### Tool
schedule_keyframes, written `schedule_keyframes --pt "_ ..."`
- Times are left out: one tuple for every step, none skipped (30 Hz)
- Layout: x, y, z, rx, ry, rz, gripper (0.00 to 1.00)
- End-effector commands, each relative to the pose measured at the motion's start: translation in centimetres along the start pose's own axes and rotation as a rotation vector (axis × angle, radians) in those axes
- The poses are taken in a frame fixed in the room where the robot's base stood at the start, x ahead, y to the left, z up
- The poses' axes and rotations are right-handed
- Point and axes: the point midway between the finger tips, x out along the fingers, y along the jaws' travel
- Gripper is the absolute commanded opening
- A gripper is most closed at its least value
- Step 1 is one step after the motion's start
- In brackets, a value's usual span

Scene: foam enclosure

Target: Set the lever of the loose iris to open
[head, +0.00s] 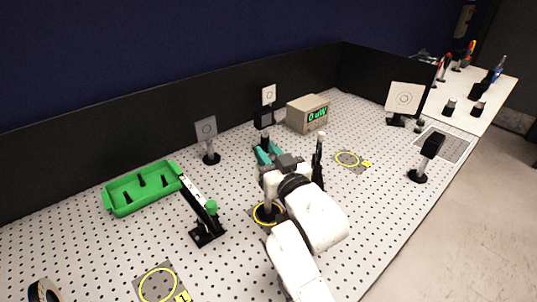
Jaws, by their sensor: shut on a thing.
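My gripper (265,155), with teal fingers, is over the middle of the board, at the end of my white arm. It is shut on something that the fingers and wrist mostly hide. Below it, a dark base (265,214) stands in a yellow ring on the board. This appears to be the loose iris, with its upper part hidden behind my wrist. I cannot make out its lever or how the lever is set, nor which part of the iris is between the fingers.
A dark post (318,162) stands close right of my wrist. A green-knobbed black stand (207,236) and a green tray (141,189) are to the left. A display box (307,114) is behind. Empty yellow rings (347,159) lie on the perforated board, with free room at front right.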

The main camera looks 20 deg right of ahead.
Motion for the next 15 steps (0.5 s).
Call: schedule_keyframes --pt "-0.01 -0.01 0.01 0.000 0.000 0.000 0.00" --pt "-0.01 -0.01 0.01 0.000 0.000 0.000 0.00" --pt "-0.01 -0.01 0.01 0.000 0.000 0.000 0.00" --pt "-0.01 -0.01 0.01 0.000 0.000 0.000 0.00" --pt "-0.01 -0.01 0.01 0.000 0.000 0.000 0.00" --pt "-0.01 -0.01 0.01 0.000 0.000 0.000 0.00" --pt "-0.01 -0.01 0.01 0.000 0.000 0.000 0.00" --pt "-0.01 -0.01 0.01 0.000 0.000 0.000 0.00" --pt "-0.01 0.00 0.02 0.000 0.000 0.000 0.00" --pt "-0.01 -0.01 0.03 0.000 0.000 0.000 0.00" --pt "-0.02 0.00 0.07 0.000 0.001 0.000 0.00" --pt "-0.03 0.00 0.13 0.001 0.003 0.000 0.00" --pt "-0.05 0.01 0.19 0.002 0.006 0.000 0.00" --pt "-0.07 0.02 0.27 0.003 0.011 0.000 0.00" --pt "-0.12 0.03 0.36 0.005 0.019 0.000 0.00"
